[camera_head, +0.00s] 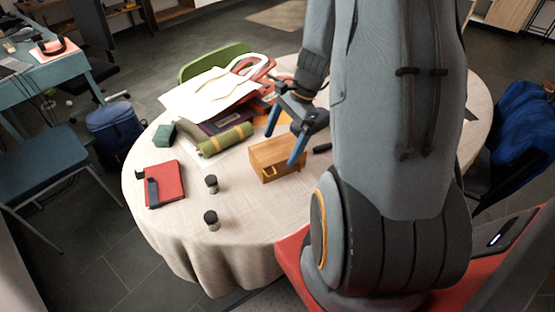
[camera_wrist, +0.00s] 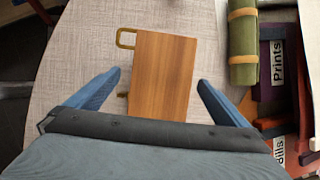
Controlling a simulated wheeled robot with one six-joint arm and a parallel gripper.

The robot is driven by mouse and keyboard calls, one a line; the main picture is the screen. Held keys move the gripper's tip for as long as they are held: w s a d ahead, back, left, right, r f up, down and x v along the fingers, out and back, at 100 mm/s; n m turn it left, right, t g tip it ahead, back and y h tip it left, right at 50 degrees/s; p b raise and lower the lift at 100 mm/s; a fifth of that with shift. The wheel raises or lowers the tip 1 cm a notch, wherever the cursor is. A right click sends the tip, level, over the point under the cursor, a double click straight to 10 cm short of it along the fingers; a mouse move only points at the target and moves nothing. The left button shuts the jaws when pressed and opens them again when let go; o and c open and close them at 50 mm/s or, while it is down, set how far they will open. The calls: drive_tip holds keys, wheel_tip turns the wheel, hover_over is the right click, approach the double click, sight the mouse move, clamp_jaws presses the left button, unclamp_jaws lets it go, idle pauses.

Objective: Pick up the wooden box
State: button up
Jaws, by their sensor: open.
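The wooden box (camera_head: 277,160) sits on the round cloth-covered table (camera_head: 255,215) in the head view, with a brass handle on its front side. In the wrist view the box (camera_wrist: 163,75) lies between the two blue fingers, with a brass handle at its upper left and another brass piece lower on its left side. My gripper (camera_head: 285,130) is over the box in the head view, one finger in front of its right part. In the wrist view my gripper (camera_wrist: 158,85) is open, with gaps on both sides of the box. The near end of the box is hidden behind the gripper body.
A green roll (camera_head: 226,139) and stacked books and papers (camera_head: 212,95) lie behind the box. A red notebook (camera_head: 166,184) and two small dark-topped jars (camera_head: 211,184) (camera_head: 211,220) are to the left. The cloth in front of the box is clear.

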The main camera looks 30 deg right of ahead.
sight(278, 148)
drive_tip(key=shift+x, duration=1.75)
drive_tip(key=shift+w+d, duration=0.1)
drive_tip(key=shift+d, duration=0.05)
drive_tip(key=shift+c, duration=0.4)
drive_tip(key=c, duration=1.8)
